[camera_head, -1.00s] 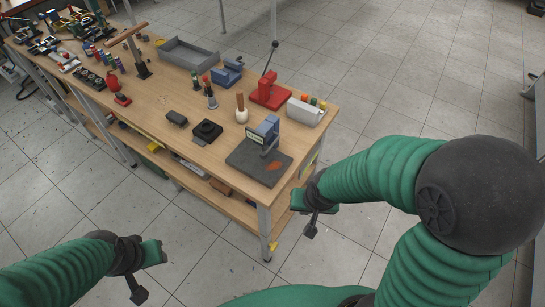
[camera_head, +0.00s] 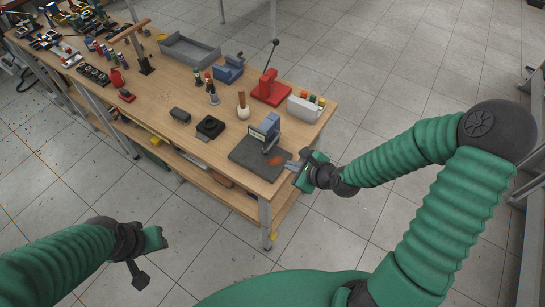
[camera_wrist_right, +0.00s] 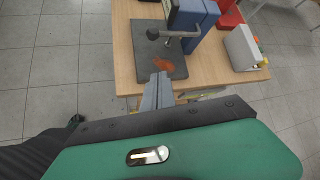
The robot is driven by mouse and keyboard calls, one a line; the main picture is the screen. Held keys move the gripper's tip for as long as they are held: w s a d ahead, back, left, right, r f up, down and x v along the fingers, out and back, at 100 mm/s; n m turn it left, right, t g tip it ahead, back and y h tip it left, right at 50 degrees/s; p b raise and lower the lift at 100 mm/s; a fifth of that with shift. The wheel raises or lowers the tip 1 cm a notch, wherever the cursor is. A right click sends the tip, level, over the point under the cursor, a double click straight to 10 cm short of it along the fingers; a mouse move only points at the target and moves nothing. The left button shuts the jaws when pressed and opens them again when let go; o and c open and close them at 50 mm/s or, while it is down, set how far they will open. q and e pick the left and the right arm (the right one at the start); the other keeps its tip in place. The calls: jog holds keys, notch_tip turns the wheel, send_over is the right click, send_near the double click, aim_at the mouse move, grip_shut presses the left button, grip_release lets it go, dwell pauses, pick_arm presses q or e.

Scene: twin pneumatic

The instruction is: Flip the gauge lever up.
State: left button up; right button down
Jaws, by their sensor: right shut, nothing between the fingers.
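The gauge is a blue block with a pale front face (camera_head: 264,130) on a dark square mat at the table's near right corner. In the right wrist view, the blue block (camera_wrist_right: 207,18) is at the top, with a grey lever (camera_wrist_right: 180,34) sticking out sideways to a dark round knob. My right gripper (camera_head: 291,166) is shut and empty at the mat's right edge, apart from the lever. Its closed fingers (camera_wrist_right: 158,78) point toward the mat below the lever.
The dark mat (camera_head: 245,157) bears an orange patch. Around it stand a white box (camera_head: 303,110) with coloured items, a red lever press (camera_head: 270,90), a wooden-handled tool (camera_head: 243,108) and a black block (camera_head: 210,127). Open floor lies right of the table.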

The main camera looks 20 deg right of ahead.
jog(key=x, duration=0.6)
jog(key=b+x, duration=0.1)
jog(key=x, duration=0.2)
jog(key=shift+d+f, duration=0.3)
jog(key=a+r, duration=0.1)
jog(key=r, duration=0.1)
jog(key=a+r+p, duration=0.1)
jog(key=shift+w+r+p, duration=0.15)
jog(key=shift+r+p, duration=0.15)
jog(key=shift+r, duration=0.05)
jog(key=shift+a+r, duration=0.15)
jog(key=shift+a, duration=0.1)
jog(key=shift+w+d, duration=0.1)
